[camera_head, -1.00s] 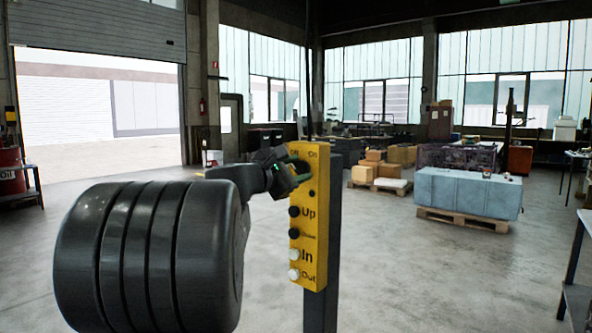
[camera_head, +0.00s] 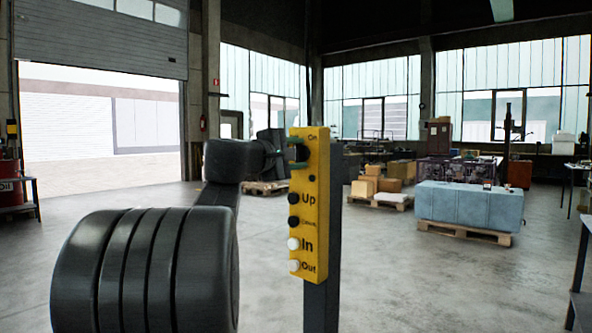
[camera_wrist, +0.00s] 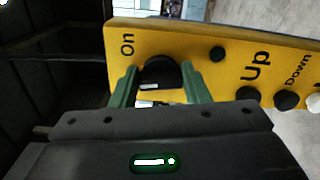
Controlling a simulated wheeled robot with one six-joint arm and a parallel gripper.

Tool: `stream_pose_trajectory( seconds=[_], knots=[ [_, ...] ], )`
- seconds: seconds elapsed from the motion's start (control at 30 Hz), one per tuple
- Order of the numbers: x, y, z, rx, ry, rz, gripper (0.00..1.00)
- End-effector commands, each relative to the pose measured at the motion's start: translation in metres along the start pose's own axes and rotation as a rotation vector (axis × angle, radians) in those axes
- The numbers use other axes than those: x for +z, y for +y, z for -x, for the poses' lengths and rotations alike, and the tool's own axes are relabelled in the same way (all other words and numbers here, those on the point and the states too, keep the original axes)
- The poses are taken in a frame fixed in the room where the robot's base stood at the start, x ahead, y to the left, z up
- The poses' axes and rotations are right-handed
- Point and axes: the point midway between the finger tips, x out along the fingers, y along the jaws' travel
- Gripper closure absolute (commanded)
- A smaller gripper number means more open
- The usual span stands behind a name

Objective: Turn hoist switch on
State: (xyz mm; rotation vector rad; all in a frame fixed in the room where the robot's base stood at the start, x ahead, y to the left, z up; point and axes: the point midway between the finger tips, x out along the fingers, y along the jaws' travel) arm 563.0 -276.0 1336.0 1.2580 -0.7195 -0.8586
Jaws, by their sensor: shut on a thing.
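The yellow control box (camera_head: 323,225) stands on a dark post, with Up, Down, In and Out buttons below the switch. The black round hoist switch (camera_wrist: 162,70) sits near the "On" label in the wrist view. My gripper (camera_head: 298,154) is at the top of the box, its green fingers pointing at the panel. In the wrist view, the fingers of my gripper (camera_wrist: 160,80) are on both sides of the switch and shut on it. The "Off" label is not readable now. The switch's exact angle is hard to tell.
The dark post (camera_head: 322,290) stands behind the box. A grey-blue tank (camera_head: 465,205) on a pallet and cardboard boxes (camera_head: 370,186) stand farther back on the right. A dark bench edge (camera_head: 580,280) shows at the right. The floor between is clear.

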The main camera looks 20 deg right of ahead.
Motion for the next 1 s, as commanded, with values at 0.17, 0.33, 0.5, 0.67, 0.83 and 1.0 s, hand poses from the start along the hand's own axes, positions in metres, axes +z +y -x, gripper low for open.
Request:
stream_pose_trajectory(
  seconds=[0.17, 0.33, 0.5, 0.67, 0.83, 1.0],
  knots=[
    [-0.0016, -0.0078, -0.0002, -0.001, -0.001, -0.167, 0.81],
    [-0.0019, -0.0082, 0.0000, -0.001, 0.000, -0.329, 0.81],
    [-0.0022, -0.0088, -0.0001, -0.002, -0.001, -0.490, 0.81],
    [-0.0026, -0.0088, -0.0004, -0.002, -0.001, -0.632, 0.81],
    [-0.0025, -0.0086, -0.0004, -0.003, -0.002, -0.762, 0.81],
    [-0.0029, -0.0080, -0.0005, -0.002, -0.002, -0.860, 0.81]
  ],
)
